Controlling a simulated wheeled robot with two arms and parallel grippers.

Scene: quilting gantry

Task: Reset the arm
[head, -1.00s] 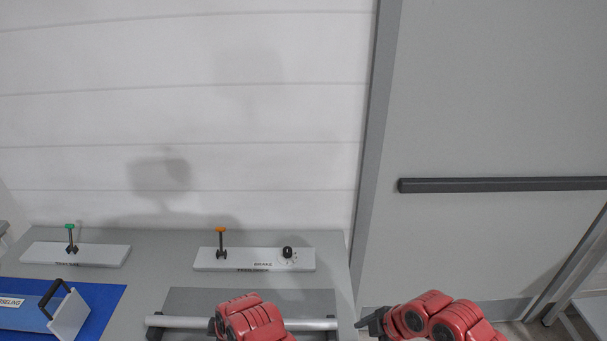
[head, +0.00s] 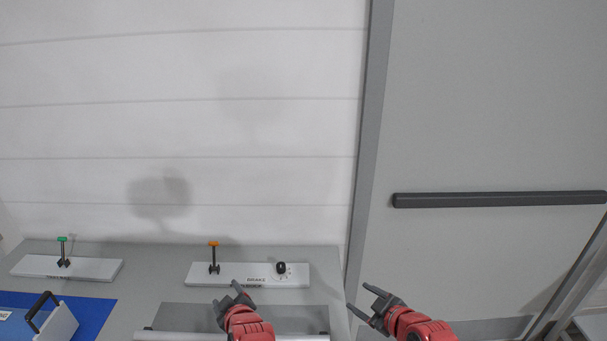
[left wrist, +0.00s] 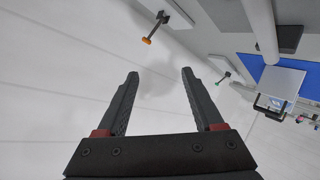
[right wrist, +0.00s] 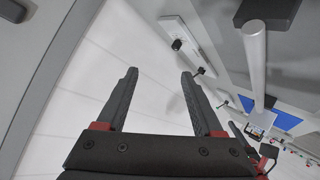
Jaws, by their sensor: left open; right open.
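My left gripper (head: 229,304) is open and empty over the front of the grey table, in front of the brake panel (head: 232,281). In the left wrist view its two fingers (left wrist: 160,88) stand wide apart with nothing between them. My right gripper (head: 361,302) is open and empty at the right, in front of the grey door. In the right wrist view its fingers (right wrist: 160,85) are also apart with only the white wall behind. Both red arms come in from the bottom edge of the head view.
The brake panel carries an orange-topped lever (head: 214,257) and a black knob (head: 281,268). A second panel (head: 92,269) has a green-topped lever (head: 63,251). A handled block (head: 57,327) sits on a blue mat (head: 92,308). A dark bar (head: 500,199) crosses the door.

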